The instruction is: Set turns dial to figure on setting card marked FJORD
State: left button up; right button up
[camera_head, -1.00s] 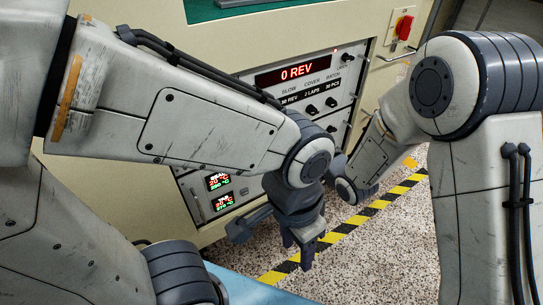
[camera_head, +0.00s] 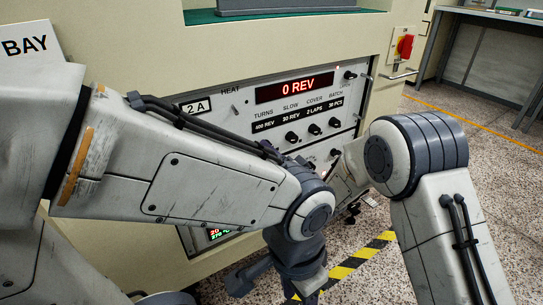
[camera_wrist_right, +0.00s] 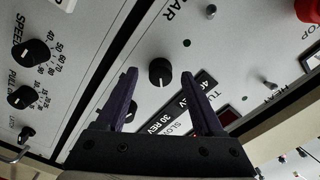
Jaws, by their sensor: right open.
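The turns dial, a black knob (camera_wrist_right: 160,72), shows in the right wrist view beside a partly hidden "TU" label, between my right gripper's fingers but beyond their tips. My right gripper (camera_wrist_right: 163,80) is open and empty, facing the panel. In the head view it is hidden behind my arms. The panel (camera_head: 345,100) shows TURNS, SLOW, COVER and BATCH labels under a red "0 REV" display (camera_head: 295,87); the turns knob there is hidden by my left arm. My left gripper (camera_head: 300,287) hangs at the bottom edge, its fingers cut off. No card marked FJORD is readable.
Other knobs (camera_head: 314,129) sit in the same row. A red switch (camera_head: 405,46) is at the upper right, a BAY sign (camera_head: 28,46) at upper left. Striped tape (camera_head: 360,258) crosses the speckled floor. My left forearm covers the panel's left part.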

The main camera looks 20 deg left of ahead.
jog(key=shift+w+a, duration=0.25)
jog(key=shift+a, duration=0.15)
grip_shut()
